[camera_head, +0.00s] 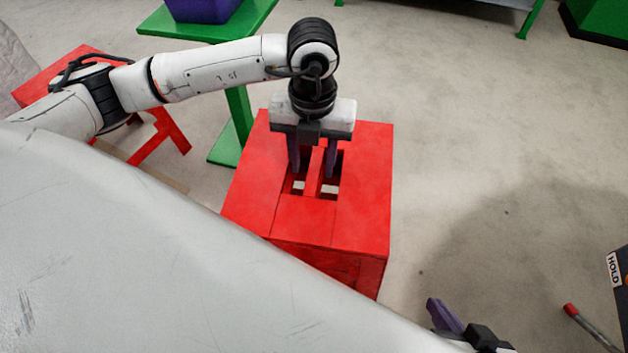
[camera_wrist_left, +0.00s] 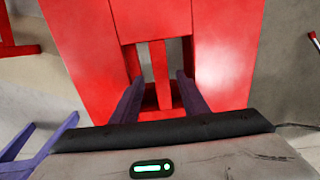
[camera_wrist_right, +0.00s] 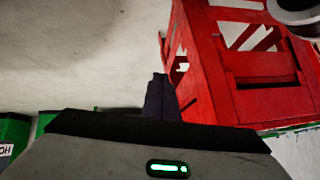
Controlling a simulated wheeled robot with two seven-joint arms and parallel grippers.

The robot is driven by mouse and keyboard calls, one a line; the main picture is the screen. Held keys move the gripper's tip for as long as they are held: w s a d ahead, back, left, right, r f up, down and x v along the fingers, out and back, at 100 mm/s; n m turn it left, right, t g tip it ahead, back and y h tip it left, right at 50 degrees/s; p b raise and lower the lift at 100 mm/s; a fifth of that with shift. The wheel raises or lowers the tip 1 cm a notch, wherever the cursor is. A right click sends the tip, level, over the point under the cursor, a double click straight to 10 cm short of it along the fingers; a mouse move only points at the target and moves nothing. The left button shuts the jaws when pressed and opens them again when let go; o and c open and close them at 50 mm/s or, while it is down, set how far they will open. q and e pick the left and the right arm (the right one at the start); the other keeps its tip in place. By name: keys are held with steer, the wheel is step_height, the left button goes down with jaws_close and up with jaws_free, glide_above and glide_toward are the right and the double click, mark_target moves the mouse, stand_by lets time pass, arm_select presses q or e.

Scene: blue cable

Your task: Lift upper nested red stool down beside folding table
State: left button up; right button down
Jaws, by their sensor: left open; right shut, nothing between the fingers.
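The red stool stack (camera_head: 360,190) stands at the middle of the head view, its square top pierced by two slots with a bar between them. My left gripper (camera_head: 313,174) points down over this top, open, one finger at each slot. In the left wrist view the fingers lie either side of the bar (camera_wrist_left: 161,70); contact cannot be told. My right gripper (camera_head: 434,304) is shut and empty, low and right of the stack. The right wrist view shows the stack's side (camera_wrist_right: 215,75) beyond it. How the nested stools meet is unclear. I cannot clearly identify the folding table.
Another red stool (camera_head: 168,135) stands at the left, partly behind my left arm. A green stand (camera_head: 250,22) carries a purple bin (camera_head: 200,8) behind the stack. A red-tipped rod (camera_head: 590,325) and a dark box marked HOLD (camera_head: 616,270) are at the right.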

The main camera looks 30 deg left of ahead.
mark_target(314, 170)
arm_select(q)
step_height(314, 170, down, 3)
steer(key=shift+d+f+b, duration=0.1)
steer(key=shift+b, duration=0.3)
step_height(314, 170, down, 4)
steer(key=shift+f+b, duration=0.2)
steer(key=shift+b, duration=0.8)
jaws_close()
arm_select(e)
steer(key=shift+w+a+r+y, duration=0.15)
steer(key=shift+a+r+y, duration=0.1)
steer(key=shift+a, duration=0.2)
steer(key=shift+w+a+r+y, duration=0.15)
steer(key=shift+a+y, duration=0.1)
steer(key=shift+a, duration=0.2)
steer(key=shift+w, duration=0.1)
arm_select(q)
steer(key=shift+w+r, duration=0.15)
arm_select(e)
steer(key=shift+r, duration=0.1)
